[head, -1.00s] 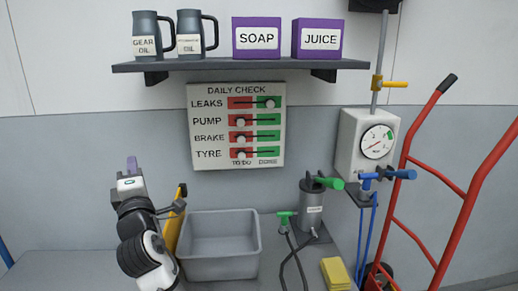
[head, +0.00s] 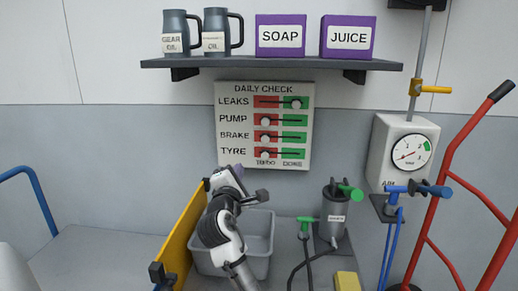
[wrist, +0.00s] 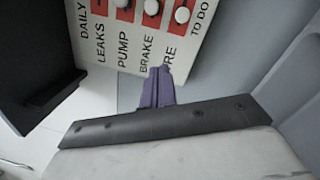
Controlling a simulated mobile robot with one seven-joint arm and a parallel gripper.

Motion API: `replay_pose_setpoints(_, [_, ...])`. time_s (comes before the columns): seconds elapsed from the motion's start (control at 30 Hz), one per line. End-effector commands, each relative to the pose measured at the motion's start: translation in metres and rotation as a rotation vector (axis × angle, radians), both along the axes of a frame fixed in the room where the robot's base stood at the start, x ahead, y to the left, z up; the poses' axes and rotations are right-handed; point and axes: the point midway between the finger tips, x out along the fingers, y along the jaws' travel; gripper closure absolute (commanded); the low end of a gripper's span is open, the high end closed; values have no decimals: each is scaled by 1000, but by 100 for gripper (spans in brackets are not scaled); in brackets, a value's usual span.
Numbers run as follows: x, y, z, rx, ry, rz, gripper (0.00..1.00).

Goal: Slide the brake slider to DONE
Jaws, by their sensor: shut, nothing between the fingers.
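The DAILY CHECK board (head: 220,160) is on the wall below the shelf. Its BRAKE slider knob (head: 265,136) is at the left, on the red TO DO side; it also shows in the wrist view (wrist: 152,7). The PUMP knob (head: 265,121) and TYRE knob (head: 265,154) are also on red. The LEAKS knob (head: 296,104) is on green, at DONE. My gripper (head: 238,170) has purple fingers and is shut and empty, near the board's lower left edge. In the wrist view the fingers (wrist: 160,88) point toward the BRAKE and TYRE labels, apart from the knobs.
A shelf (head: 270,63) with jugs and boxes is above the board. A grey bin (head: 262,262) and a grey canister (head: 334,214) stand below. A yellow panel (head: 183,245) is beside my arm. A gauge box (head: 388,150) and red hand truck (head: 440,170) are at right.

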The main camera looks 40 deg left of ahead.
Motion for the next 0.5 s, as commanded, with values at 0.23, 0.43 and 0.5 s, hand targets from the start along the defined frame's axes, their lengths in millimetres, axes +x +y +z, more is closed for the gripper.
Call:
replay_pose_setpoints(0.23, [10, 6, 3, 0, 1, 0, 100])
replay_pose_setpoints(0.43, [41, 23, 9, -1, 0, -1, 100])
replay_pose_setpoints(0.5, [52, 31, 10, -1, 0, 0, 100])
